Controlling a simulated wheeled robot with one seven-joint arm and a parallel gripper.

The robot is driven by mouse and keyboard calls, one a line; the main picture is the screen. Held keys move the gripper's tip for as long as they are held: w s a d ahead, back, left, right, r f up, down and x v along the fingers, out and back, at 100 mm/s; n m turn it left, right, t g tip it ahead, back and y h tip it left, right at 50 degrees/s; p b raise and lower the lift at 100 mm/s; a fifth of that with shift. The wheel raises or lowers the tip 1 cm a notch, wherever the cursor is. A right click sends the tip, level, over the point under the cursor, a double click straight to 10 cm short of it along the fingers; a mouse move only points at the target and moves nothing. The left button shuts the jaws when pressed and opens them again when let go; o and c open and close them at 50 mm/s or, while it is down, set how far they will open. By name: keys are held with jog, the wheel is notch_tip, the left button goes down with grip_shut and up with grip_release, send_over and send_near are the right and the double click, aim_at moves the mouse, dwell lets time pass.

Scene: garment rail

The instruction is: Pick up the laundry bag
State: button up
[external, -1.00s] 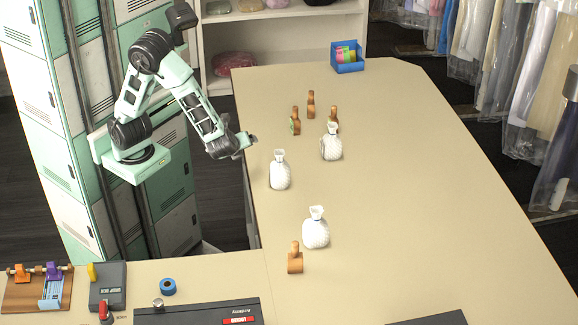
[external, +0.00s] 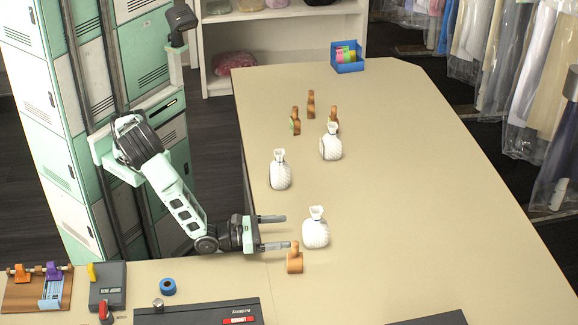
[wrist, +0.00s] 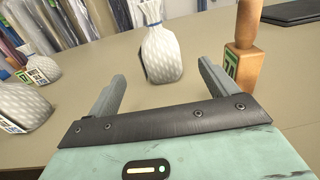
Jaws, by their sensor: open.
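Three white textured laundry bags with tied necks stand on the beige table. The nearest bag (external: 316,232) stands just past the fingertips of my gripper (external: 280,232). The second bag (external: 280,174) and the third bag (external: 331,145) stand farther back. My gripper is open, low and level, pointing right. In the wrist view the nearest bag (wrist: 162,55) stands ahead, between the two spread fingers (wrist: 160,85), apart from them. Two other bags show at the left edge, one (wrist: 18,105) partly cut off. Nothing is between the fingers.
A wooden stamp (external: 295,260) stands right by the near fingertip; it shows beside the right finger in the wrist view (wrist: 243,70). Several more wooden stamps (external: 311,104) stand farther back. A blue box (external: 347,58) sits at the far end. The table's right side is clear.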

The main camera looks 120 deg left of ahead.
aim_at(317, 229)
jog(key=p+x, duration=0.1)
jog(key=x, duration=0.4)
jog(key=shift+w+a, duration=0.25)
jog(key=shift+a, duration=0.05)
jog(key=p+x, duration=0.2)
jog(key=x, duration=0.2)
jog(key=shift+w+a+r, duration=0.15)
jog(key=shift+w+a, duration=0.2)
jog(key=shift+w, duration=0.1)
jog(key=c, duration=1.2)
